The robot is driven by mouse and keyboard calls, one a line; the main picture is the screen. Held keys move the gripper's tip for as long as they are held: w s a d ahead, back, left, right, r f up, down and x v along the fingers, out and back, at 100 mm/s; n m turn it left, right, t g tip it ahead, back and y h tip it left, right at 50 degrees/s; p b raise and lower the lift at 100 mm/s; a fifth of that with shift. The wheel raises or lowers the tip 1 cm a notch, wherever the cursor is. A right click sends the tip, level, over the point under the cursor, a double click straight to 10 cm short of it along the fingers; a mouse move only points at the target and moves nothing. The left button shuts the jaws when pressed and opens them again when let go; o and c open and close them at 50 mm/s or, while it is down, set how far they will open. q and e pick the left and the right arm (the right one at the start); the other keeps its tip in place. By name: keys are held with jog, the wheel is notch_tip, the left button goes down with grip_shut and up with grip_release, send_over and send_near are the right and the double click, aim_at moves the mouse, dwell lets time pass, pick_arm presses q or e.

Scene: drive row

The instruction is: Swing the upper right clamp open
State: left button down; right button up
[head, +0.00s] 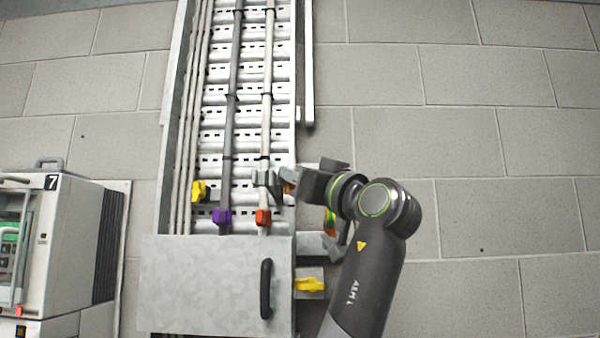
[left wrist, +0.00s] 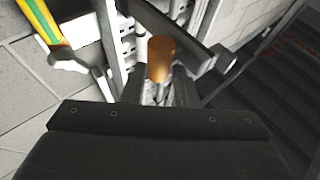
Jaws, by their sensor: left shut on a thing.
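The upper right clamp (head: 266,180) is a grey block around the pale right-hand cable on the ladder-like tray. An orange knob (head: 289,187) shows at its right side. My left gripper (head: 290,186) is at this knob, partly covering it. In the left wrist view the orange knob (left wrist: 161,58) is a short cylinder standing between the fingertips (left wrist: 158,88), which are shut on it. Whether the clamp is swung at all is hard to tell.
A grey cover plate (head: 200,285) with a black handle (head: 266,288) is below the clamps. A green-yellow striped cable (left wrist: 45,20) is close to the gripper. A machine marked 7 (head: 50,240) stands at left.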

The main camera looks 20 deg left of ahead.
pick_arm(q)
jog(key=shift+w+r, duration=0.1)
jog(key=shift+r, duration=0.15)
pick_arm(e)
jog(key=shift+a, duration=0.2)
